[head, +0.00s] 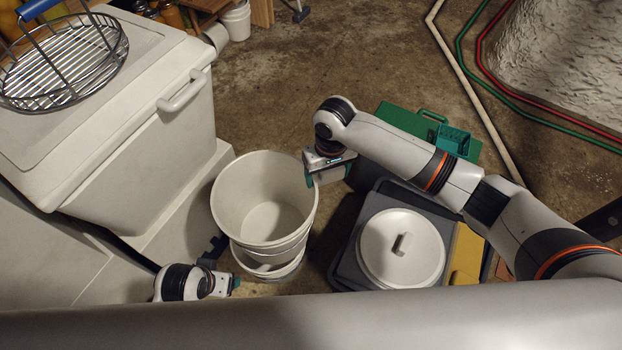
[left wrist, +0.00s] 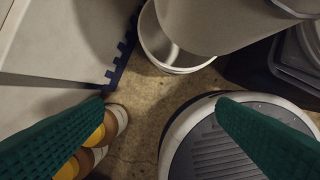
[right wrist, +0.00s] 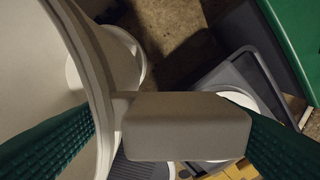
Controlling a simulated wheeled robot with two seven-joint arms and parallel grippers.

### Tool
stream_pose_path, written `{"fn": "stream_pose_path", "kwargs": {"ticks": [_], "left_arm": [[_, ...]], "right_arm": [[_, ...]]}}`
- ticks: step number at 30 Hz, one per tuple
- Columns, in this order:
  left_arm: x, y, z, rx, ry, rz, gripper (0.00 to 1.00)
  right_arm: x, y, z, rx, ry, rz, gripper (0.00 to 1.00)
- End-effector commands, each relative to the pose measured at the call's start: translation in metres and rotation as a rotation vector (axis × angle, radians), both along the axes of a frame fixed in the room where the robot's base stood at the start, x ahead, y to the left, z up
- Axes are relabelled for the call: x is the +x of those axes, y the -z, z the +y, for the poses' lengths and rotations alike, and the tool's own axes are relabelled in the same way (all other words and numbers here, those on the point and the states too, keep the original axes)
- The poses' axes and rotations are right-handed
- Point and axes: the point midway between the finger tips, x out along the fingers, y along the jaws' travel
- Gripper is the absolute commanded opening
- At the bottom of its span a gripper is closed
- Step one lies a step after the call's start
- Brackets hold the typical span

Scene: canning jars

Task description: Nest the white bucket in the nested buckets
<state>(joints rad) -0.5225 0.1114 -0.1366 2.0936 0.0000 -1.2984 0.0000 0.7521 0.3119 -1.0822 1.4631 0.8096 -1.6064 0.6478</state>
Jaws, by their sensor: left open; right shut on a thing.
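The white bucket (head: 262,180) hangs upright, mouth up, from my right gripper (head: 328,177), which is shut on its right rim. The right wrist view shows the bucket's rim (right wrist: 88,65) and a pale block on it between the fingers. The nested buckets (head: 268,271) stand on the floor below, partly hidden by the held bucket. In the left wrist view, the held bucket (left wrist: 215,22) overlaps the nested buckets' opening (left wrist: 168,60) and looks offset to the right. Whether its base is inside their mouth is unclear. My left gripper (head: 235,283) is open and empty, low beside the nested buckets.
A white cooler (head: 130,130) with a wire basket (head: 70,65) on top stands at the left. A grey bin with a round white lid (head: 400,245) is at the right, near a green box (head: 415,117). Bare floor (head: 270,85) lies behind the bucket.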

Motion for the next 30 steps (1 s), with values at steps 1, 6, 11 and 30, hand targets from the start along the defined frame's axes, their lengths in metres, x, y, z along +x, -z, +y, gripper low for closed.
{"fn": "stream_pose_path", "kwargs": {"ticks": [1,6,11,30], "left_arm": [[0.0,-0.004,0.0,-0.001,-0.001,-0.014,0.8],[-0.007,-0.039,0.002,-0.001,-0.004,-0.035,0.8],[-0.014,-0.059,0.004,-0.001,-0.006,-0.045,0.8],[-0.014,-0.061,0.003,-0.001,-0.006,-0.042,0.8]], "right_arm": [[0.007,0.013,0.008,0.001,-0.015,-0.003,0.29],[0.021,0.028,0.026,-0.006,-0.061,-0.007,0.29],[0.028,0.034,0.035,-0.01,-0.086,-0.009,0.29],[0.03,0.033,0.037,-0.012,-0.092,-0.009,0.29]]}}
